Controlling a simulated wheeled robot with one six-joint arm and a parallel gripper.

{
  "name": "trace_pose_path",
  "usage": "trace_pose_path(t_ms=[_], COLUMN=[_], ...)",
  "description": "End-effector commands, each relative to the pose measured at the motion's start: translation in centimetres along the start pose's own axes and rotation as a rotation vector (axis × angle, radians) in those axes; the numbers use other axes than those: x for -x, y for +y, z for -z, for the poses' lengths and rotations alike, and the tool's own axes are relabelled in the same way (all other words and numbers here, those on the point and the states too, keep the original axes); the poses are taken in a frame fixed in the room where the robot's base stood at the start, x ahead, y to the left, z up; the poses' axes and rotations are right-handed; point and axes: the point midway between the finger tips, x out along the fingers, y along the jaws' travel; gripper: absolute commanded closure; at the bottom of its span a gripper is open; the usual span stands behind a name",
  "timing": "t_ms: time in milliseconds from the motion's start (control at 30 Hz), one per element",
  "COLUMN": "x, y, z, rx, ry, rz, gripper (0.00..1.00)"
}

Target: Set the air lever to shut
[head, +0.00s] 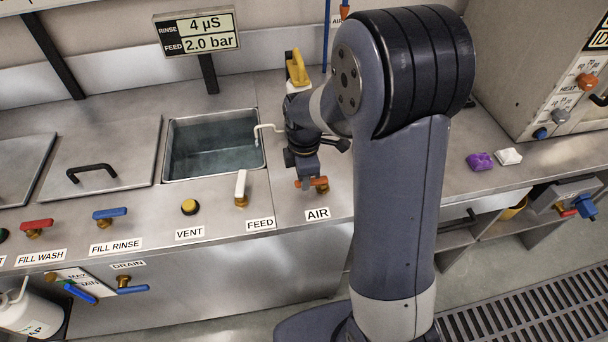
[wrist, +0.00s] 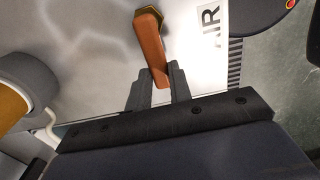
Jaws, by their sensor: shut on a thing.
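The air lever (head: 318,181) has an orange handle and a brass base, above the AIR label (head: 317,214) on the steel counter. In the head view its handle lies roughly sideways, parallel to the counter's front edge. It also shows in the wrist view as an orange handle (wrist: 151,48) on a brass nut. My gripper (head: 303,181) is over the lever. In the wrist view its two dark fingers (wrist: 156,88) are closed on the free end of the orange handle, one on each side. Part of the lever is hidden by my gripper in the head view.
The white feed lever (head: 240,188) stands left of the air lever, and the sink (head: 213,146) is behind it. A yellow-handled thing (head: 297,68) is behind my wrist. Purple (head: 480,161) and white (head: 508,156) blocks lie to the right, with bare counter around them.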

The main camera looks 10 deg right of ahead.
Motion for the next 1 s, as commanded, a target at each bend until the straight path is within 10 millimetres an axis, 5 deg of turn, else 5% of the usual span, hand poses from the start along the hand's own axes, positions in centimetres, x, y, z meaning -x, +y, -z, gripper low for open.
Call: trace_pose_path(t_ms=[267, 300, 567, 833, 1000], x=[0.1, 0.1, 0.0, 0.3, 2.5], y=[0.0, 0.0, 0.0, 0.0, 0.1], z=[0.0, 0.0, 0.0, 0.0, 0.0], rx=[0.007, 0.007, 0.004, 0.003, 0.003], ry=[-0.001, -0.001, -0.001, -0.001, -0.001], rz=[0.0, 0.0, 0.0, 0.0, -0.004], gripper=[1.0, 0.78, 0.58, 0.58, 0.58])
